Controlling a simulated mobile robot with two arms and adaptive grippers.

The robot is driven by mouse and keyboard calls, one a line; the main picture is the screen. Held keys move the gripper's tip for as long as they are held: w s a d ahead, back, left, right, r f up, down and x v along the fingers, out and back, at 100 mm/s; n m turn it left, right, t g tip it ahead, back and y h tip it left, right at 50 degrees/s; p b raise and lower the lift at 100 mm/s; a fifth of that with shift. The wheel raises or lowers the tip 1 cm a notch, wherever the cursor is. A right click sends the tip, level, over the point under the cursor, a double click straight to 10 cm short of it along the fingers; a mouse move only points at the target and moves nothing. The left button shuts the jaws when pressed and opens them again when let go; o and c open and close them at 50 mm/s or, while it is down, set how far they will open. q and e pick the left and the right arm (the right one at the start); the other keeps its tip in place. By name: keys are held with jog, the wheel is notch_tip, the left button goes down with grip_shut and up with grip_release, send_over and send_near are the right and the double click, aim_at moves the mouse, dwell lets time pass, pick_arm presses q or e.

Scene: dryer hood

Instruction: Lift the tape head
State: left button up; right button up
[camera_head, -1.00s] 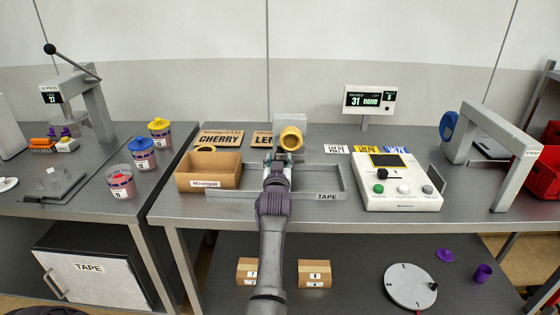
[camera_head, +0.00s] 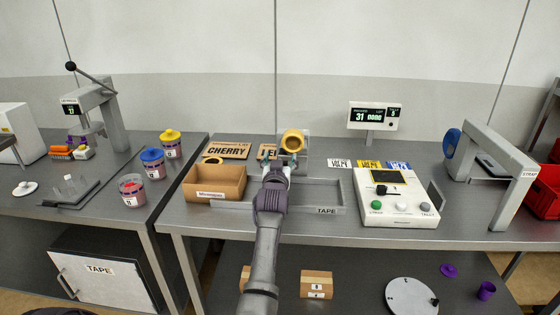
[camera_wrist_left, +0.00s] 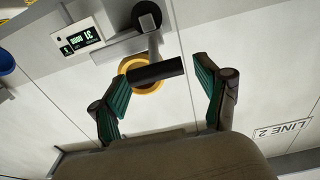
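The tape head carries a yellow tape roll (camera_head: 293,141) at the back of the grey tape station. The roll also shows in the left wrist view (camera_wrist_left: 148,84), with a dark cylindrical bar (camera_wrist_left: 156,71) in front of it. My left gripper (camera_head: 277,168) is just in front of and below the roll. In the left wrist view its two green-padded fingers (camera_wrist_left: 161,82) are spread apart, with the bar and roll seen between and slightly beyond them. I see no clear contact with the bar. My right gripper is not in view.
A cardboard box (camera_head: 214,184) stands left of the grey tray marked TAPE (camera_head: 328,211). A white control panel (camera_head: 398,199) stands to the right, with a display (camera_head: 375,116) behind it. Jars (camera_head: 132,190) stand on the left table. A grey strap frame (camera_head: 510,180) stands at far right.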

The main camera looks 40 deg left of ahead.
pick_arm(q)
jog(key=v, duration=0.7)
jog(key=shift+s, duration=0.25)
jog(key=shift+d, duration=0.15)
